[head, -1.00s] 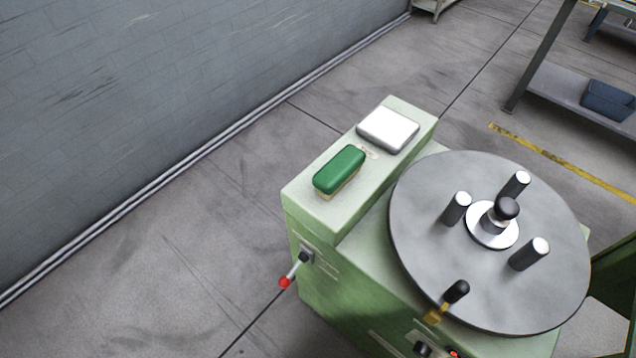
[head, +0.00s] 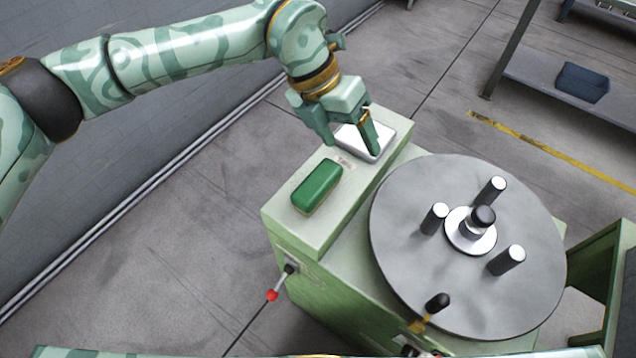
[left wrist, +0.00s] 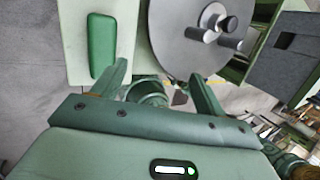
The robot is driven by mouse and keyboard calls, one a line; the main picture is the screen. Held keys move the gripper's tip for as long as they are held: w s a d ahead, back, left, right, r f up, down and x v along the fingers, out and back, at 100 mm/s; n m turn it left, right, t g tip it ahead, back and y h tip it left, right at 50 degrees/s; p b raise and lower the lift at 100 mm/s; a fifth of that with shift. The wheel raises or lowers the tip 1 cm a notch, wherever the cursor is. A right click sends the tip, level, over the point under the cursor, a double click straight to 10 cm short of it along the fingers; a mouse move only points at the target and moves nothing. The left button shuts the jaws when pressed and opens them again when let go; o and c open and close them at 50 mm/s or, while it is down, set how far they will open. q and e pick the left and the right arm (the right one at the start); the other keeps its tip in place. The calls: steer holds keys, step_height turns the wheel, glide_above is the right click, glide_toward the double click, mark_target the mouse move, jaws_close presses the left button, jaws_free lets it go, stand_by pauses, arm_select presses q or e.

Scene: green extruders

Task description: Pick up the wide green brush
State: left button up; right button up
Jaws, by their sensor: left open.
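The wide green brush (head: 317,186) lies on the narrow raised top of a light green machine, in front of a white-topped box. In the left wrist view the brush (left wrist: 102,45) shows at the upper left, beyond and to the left of the fingers. My left gripper (head: 352,146) is open and empty, above the white-topped box (head: 377,141), beyond the brush and apart from it. Its two fingers (left wrist: 163,82) stand spread in the left wrist view. My right gripper is not in view.
A large grey disc (head: 415,255) with several upright pegs sits right of the brush. A lever with a red knob (head: 272,295) sticks out from the machine's near left side. A grey wall (head: 130,190) stands at left. A shelf with a dark blue bin (head: 583,83) is at far right.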

arm_select(q)
steer(key=w+a+t+y, duration=0.1)
steer(key=a+t+y, duration=0.1)
steer(key=a+y, duration=0.3)
steer(key=h+b, duration=0.1)
steer(key=b, duration=0.1)
glide_above(317, 180)
steer(key=f, duration=1)
steer(key=shift+s+a, duration=0.15)
steer(key=shift+a, duration=0.25)
steer(key=f, duration=0.2)
steer(key=f+b, duration=0.1)
steer(key=f, duration=0.1)
steer(key=d+f, duration=0.1)
steer(key=f, duration=0.1)
steer(key=shift+w+b, duration=0.2)
steer(key=shift+b, duration=0.1)
steer(key=c, duration=1.1)
